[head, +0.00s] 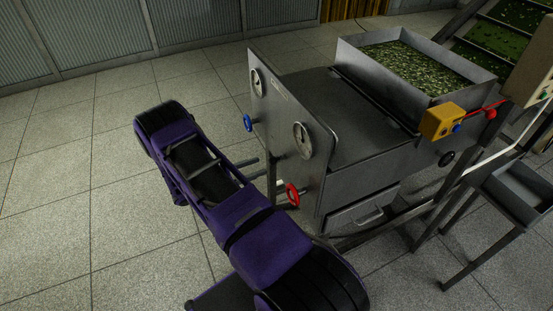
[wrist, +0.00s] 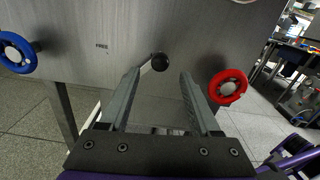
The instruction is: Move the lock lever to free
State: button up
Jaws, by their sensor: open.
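In the wrist view, the lock lever has a black ball knob (wrist: 159,62) and a short pale arm that slants down and left from it. It is on the grey metal panel (wrist: 200,35). The word FREE (wrist: 101,46) is marked on the panel, left of the knob. My gripper (wrist: 159,78) is open, its two grey fingers pointing at the panel. The knob appears between the fingertips in the picture; I cannot tell how deep it is between them. In the head view, my gripper (head: 258,170) reaches the machine's left face, and the lever cannot be made out.
A blue handwheel (wrist: 15,52) is left of the lever and a red handwheel (wrist: 228,87) is right of it, close to my right finger. Gauges (head: 302,140) are on the same panel. A tray of green pieces (head: 350,50) tops the machine. Floor at left is clear.

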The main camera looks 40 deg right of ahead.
aim_at(277, 161)
jog(key=x, duration=0.7)
jog(key=shift+d, duration=0.4)
jog(key=shift+s, duration=0.1)
grip_shut()
jog(key=shift+f, duration=0.1)
